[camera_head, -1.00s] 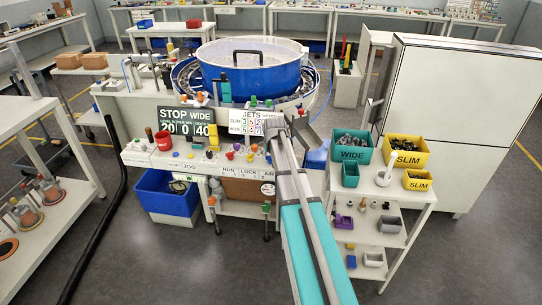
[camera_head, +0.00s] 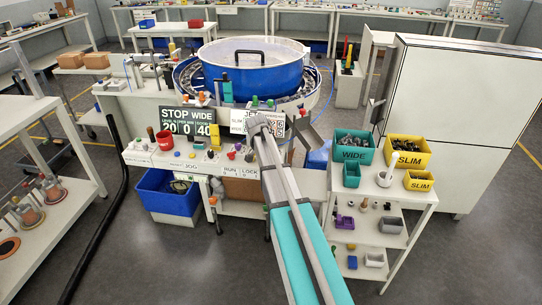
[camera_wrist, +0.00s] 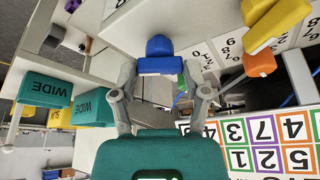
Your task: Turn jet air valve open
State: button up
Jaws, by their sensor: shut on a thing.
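In the wrist view my gripper (camera_wrist: 160,74) has its two grey fingers on either side of a blue knob (camera_wrist: 160,62) with a bar-shaped grip. The fingers are shut on the bar, and the knob stands on a white panel (camera_wrist: 118,30). I cannot read a label that names this knob as the jet air valve. In the head view my arm hides the gripper's fingers and part of the panel's front right. The JETS board (camera_head: 238,118) is partly covered there; its coloured numbers (camera_wrist: 250,145) show upside down in the wrist view.
An orange knob (camera_wrist: 259,64) and a yellow handle (camera_wrist: 278,22) stand close to the right finger in the wrist view. The blue bowl (camera_head: 255,75) is behind the panel. Teal WIDE bins (camera_head: 352,146) and yellow SLIM bins (camera_head: 408,152) stand on the right shelf.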

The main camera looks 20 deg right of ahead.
jog(key=shift+w+a+m+g, duration=0.15)
jog(key=shift+m+g, duration=0.35)
jog(key=shift+m, duration=0.8)
jog(key=o, duration=1.2)
jog(key=shift+c, duration=0.2)
jog(key=shift+n, duration=0.3)
